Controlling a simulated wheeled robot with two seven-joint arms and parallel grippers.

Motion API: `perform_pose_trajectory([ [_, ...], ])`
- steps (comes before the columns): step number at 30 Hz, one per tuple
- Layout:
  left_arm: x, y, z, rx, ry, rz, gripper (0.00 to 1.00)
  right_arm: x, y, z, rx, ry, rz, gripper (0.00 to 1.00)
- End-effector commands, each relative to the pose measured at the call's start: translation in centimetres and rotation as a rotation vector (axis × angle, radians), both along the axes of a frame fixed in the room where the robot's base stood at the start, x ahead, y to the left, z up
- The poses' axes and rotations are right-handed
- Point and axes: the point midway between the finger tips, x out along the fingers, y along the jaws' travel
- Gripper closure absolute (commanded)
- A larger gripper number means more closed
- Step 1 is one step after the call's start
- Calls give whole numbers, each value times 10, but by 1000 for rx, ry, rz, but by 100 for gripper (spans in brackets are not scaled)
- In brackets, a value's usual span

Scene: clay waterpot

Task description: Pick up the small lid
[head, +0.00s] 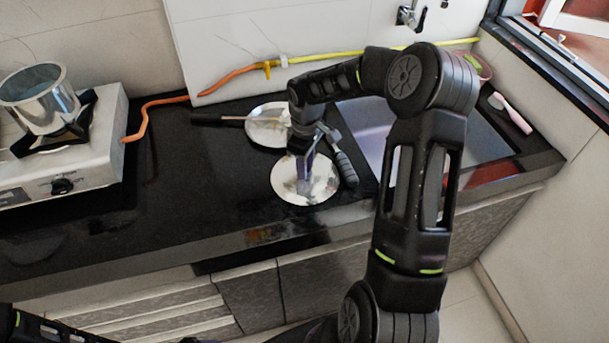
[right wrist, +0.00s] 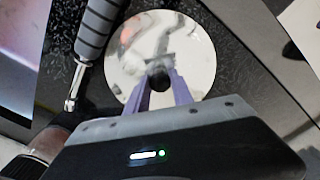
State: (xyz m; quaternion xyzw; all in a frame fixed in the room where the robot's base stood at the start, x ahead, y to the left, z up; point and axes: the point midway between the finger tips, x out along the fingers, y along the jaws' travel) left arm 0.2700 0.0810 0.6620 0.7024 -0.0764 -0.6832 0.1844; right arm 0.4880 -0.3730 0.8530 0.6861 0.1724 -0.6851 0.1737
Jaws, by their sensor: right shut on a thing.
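The small lid (head: 287,187) is a round, shiny metal disc, seen near the counter's front edge in the head view. My right gripper (head: 303,184) comes down on it from above. In the right wrist view the lid (right wrist: 193,55) lies under my right gripper (right wrist: 158,88), whose purple fingers are shut on the dark knob (right wrist: 157,76) at its middle. The lid looks flat and at or very near counter height; I cannot tell if it touches. My left gripper is out of view; only part of my left arm shows at the lower left.
A second shiny round disc (head: 266,131) lies behind, with a dark-handled utensil (head: 207,118) by it. A grey-handled tool (head: 347,168) lies close right of the lid. The sink (head: 365,120) is right, the stove with a metal pot (head: 42,100) left.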

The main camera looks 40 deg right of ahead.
Motion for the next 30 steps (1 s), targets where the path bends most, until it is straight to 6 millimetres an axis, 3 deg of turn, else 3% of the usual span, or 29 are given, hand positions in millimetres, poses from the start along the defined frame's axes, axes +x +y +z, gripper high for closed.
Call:
perform_pose_trajectory([
  [6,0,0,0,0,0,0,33,0,0,0,0,0,0,100],
  [20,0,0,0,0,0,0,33,0,0,1,0,0,0,100],
  [26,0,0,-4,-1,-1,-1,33,1,0,18,-2,-3,0,100],
  [30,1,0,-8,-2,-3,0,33,2,0,43,-3,-6,0,100],
])
